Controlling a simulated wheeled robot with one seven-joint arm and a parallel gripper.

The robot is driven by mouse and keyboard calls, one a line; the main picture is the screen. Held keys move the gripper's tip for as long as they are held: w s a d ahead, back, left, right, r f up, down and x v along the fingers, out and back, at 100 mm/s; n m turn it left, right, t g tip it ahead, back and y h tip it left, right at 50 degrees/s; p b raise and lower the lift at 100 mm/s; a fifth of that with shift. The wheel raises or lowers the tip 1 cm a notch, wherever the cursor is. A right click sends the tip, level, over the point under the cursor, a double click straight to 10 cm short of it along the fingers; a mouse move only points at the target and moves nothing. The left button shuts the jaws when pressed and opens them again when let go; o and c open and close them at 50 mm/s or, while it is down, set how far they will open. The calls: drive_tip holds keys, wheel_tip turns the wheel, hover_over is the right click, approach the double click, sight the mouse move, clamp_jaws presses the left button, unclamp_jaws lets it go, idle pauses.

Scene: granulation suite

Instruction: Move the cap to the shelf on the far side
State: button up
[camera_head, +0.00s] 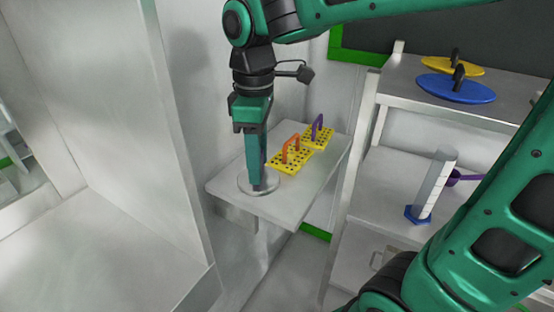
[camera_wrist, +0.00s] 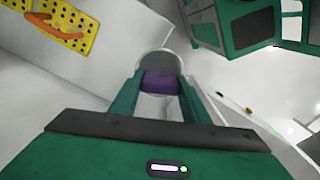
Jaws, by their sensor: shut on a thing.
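The cap appears to be the pale grey round disc (camera_head: 244,187) at the front of a small grey wall shelf. My gripper (camera_head: 258,186) points straight down onto its middle. In the wrist view, my gripper (camera_wrist: 160,84) has its two green fingers shut on a purple grip (camera_wrist: 161,82), with the disc's pale rim (camera_wrist: 158,56) showing beyond it. The fingers hide the grip in the head view. I cannot tell whether the disc touches the shelf or is just above it.
Two yellow perforated plates lie behind the disc, one with an orange handle (camera_head: 290,155), one with a purple handle (camera_head: 319,134). A rack at right holds blue (camera_head: 455,90) and yellow (camera_head: 440,66) discs above, and a blue-footed cylinder (camera_head: 435,185) below. A tall pale panel (camera_head: 150,130) stands left.

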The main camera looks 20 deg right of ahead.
drive_tip(key=shift+w+d+f, duration=1.15)
drive_tip(key=shift+w+f, duration=0.15)
drive_tip(key=shift+f, duration=0.4)
drive_tip(key=shift+w+d+f, duration=1.1)
drive_tip(key=shift+w+f, duration=0.25)
drive_tip(key=shift+f, duration=0.4)
drive_tip(key=shift+w+d+f, duration=1.15)
drive_tip(key=shift+w+f, duration=0.15)
drive_tip(key=shift+f, duration=0.4)
drive_tip(key=o, duration=1.4)
drive_tip(key=shift+f, duration=0.1)
wheel_tip(320, 180, up, 12)
drive_tip(key=s+d+f+m, duration=0.5)
drive_tip(key=s+d+m, duration=0.3)
drive_tip(key=s, duration=0.4)
drive_tip(key=s+d+f+m, duration=0.5)
drive_tip(key=s+d+m, duration=0.4)
drive_tip(key=s, duration=0.3)
drive_tip(key=shift+f+m, duration=0.35)
drive_tip(key=shift+m, duration=0.25)
